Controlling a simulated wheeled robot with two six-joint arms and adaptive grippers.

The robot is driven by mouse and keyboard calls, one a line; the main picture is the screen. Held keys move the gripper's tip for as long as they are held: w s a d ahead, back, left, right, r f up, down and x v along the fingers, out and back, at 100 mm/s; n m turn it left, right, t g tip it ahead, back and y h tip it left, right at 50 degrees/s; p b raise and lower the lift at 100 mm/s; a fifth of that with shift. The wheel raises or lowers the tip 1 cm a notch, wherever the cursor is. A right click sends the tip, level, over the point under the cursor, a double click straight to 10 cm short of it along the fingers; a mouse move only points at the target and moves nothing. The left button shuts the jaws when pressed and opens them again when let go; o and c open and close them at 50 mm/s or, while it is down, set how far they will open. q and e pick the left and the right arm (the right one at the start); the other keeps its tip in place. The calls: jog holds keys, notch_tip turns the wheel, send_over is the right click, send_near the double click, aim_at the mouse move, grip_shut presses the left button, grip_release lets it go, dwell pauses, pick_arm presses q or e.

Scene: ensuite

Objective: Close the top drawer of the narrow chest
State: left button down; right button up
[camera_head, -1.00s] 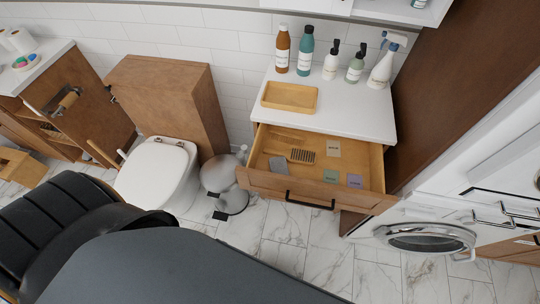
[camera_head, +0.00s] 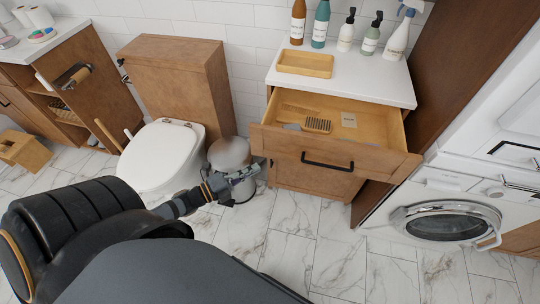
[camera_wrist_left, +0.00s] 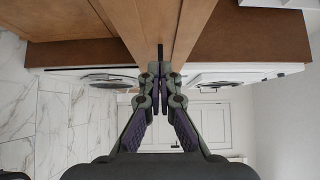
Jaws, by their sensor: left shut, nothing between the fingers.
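The narrow chest has a white top (camera_head: 345,80) and wooden sides. Its top drawer (camera_head: 335,151) is pulled out, with its black bar handle (camera_head: 327,161) on the front. A slatted brown item (camera_head: 318,125) and a pale card (camera_head: 349,120) lie inside. My left gripper (camera_head: 254,170) is shut and empty, left of the drawer front and slightly below it, over the bin. In the left wrist view its closed fingertips (camera_wrist_left: 160,78) are in front of a wooden surface (camera_wrist_left: 150,25); I cannot tell whether they touch. My right gripper is not in view.
A pedal bin (camera_head: 229,154) and a toilet (camera_head: 160,156) stand left of the chest. A tall brown panel (camera_head: 455,70) and a washing machine (camera_head: 440,220) are at the right. Bottles and a wooden tray (camera_head: 305,64) stand on the chest. The marble floor (camera_head: 290,240) in front is clear.

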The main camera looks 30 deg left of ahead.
aim_at(281, 148)
pick_arm(q)
jog(key=w, duration=0.2)
jog(key=w+d, duration=0.1)
jog(key=w, duration=0.2)
jog(key=w+b, duration=0.1)
jog(key=w, duration=0.2)
jog(key=shift+w+d, duration=0.2)
jog(key=shift+d, duration=0.15)
jog(key=shift+w, duration=0.25)
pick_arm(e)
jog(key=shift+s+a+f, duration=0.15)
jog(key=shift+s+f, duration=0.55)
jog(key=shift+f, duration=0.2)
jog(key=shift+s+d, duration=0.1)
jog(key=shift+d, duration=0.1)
